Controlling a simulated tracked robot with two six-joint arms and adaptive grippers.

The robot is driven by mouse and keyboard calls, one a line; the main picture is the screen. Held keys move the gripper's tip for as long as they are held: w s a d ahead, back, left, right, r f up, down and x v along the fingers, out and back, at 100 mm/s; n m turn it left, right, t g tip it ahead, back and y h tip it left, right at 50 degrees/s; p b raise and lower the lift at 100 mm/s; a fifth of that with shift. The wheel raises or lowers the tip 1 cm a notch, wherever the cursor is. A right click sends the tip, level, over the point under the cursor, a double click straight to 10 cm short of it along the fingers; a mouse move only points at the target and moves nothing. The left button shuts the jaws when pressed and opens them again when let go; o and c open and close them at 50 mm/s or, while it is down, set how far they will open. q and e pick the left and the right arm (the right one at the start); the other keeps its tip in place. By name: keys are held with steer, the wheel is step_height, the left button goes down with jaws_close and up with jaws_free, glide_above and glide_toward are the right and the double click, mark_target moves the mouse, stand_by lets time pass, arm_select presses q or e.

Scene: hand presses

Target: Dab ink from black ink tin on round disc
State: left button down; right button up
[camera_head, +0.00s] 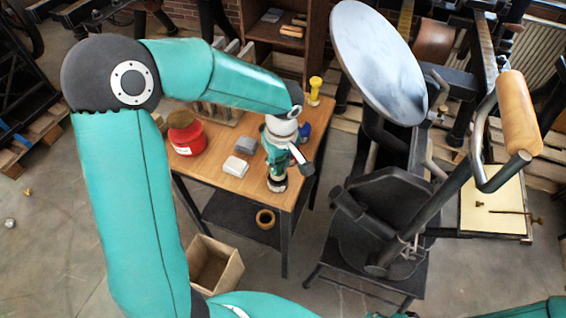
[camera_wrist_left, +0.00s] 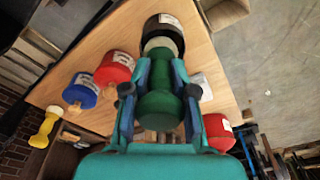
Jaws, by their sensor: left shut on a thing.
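My left gripper (camera_head: 276,160) is shut on a green-handled dabber (camera_wrist_left: 160,102), over the table's front right part. The black ink tin (camera_wrist_left: 165,28), with a white label, is right at the dabber's far end; in the head view the tin (camera_head: 277,184) shows just below the gripper. I cannot tell whether the dabber's pad touches the ink. The round disc (camera_head: 380,58) is a large tilted grey metal plate on the press, right of the table and apart from the gripper. My right gripper is not in view.
The wooden table (camera_head: 214,170) also holds a red tin (camera_head: 188,140), a blue tin (camera_head: 304,133), grey blocks (camera_head: 240,160) and a yellow-handled dabber (camera_head: 315,86). The press's wooden-gripped lever (camera_head: 517,112) stands at right. An open box (camera_head: 213,265) is on the floor.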

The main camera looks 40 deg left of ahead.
arm_select(q)
steer(key=shift+s+f+b, duration=0.1)
steer(key=shift+b, duration=0.25)
stand_by(1.2)
steer(key=shift+r+p, duration=1.05)
steer(key=shift+r, duration=1)
